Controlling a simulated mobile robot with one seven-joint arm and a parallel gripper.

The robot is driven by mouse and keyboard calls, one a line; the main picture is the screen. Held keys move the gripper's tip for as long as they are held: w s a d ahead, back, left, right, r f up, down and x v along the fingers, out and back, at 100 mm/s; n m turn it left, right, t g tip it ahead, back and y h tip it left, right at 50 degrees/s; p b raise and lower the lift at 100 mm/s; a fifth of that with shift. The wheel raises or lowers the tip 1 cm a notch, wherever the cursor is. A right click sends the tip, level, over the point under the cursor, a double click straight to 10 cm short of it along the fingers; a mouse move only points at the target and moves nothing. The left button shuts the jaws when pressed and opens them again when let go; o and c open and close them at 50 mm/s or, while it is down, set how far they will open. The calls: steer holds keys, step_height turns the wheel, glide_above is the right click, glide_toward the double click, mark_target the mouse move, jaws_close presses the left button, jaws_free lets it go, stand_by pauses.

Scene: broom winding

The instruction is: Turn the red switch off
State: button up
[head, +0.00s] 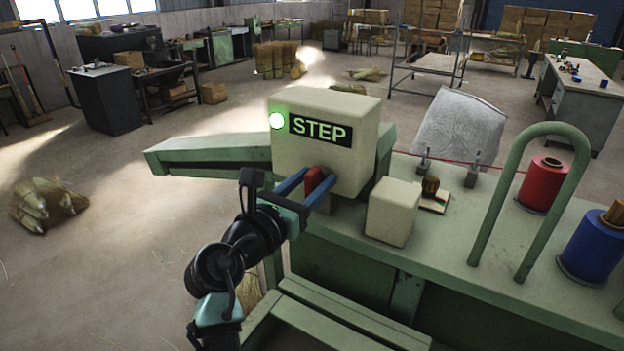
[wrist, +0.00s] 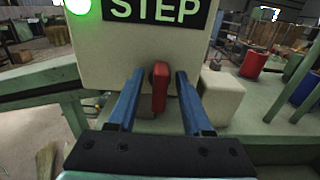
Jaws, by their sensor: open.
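The red switch (head: 314,180) is a small upright lever on the front of a cream box (head: 345,105). The box has a black STEP sign (head: 320,131) and a lit green lamp (head: 277,121). My gripper (head: 305,185) is open, with its blue fingers pointing at the box face. In the wrist view, the red switch (wrist: 160,87) stands between the two fingers (wrist: 158,90), with a gap visible on each side. I cannot tell whether the fingertips touch the box.
The box stands on a green machine bench (head: 450,220). A smaller cream block (head: 393,211), a green hoop (head: 500,190), a red spool (head: 542,184) and a blue spool (head: 594,246) are to the right. Straw bundles (head: 45,203) lie on the floor at left.

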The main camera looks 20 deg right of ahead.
steer(key=shift+c, duration=0.2)
jaws_close()
steer(key=shift+m, duration=0.4)
steer(key=m+b, duration=0.1)
steer(key=m, duration=0.3)
steer(key=shift+s+f, duration=0.1)
steer(key=m+b, duration=0.2)
steer(key=m, duration=0.2)
steer(key=shift+f, duration=0.1)
steer(key=m+b, duration=0.2)
steer(key=m, duration=0.1)
steer(key=m+b, duration=0.2)
steer(key=shift+s+d+f+m, duration=0.1)
steer(key=shift+f+m, duration=0.05)
steer(key=shift+m, duration=0.25)
steer(key=shift+m+b, duration=1.2)
steer(key=shift+m, duration=0.4)
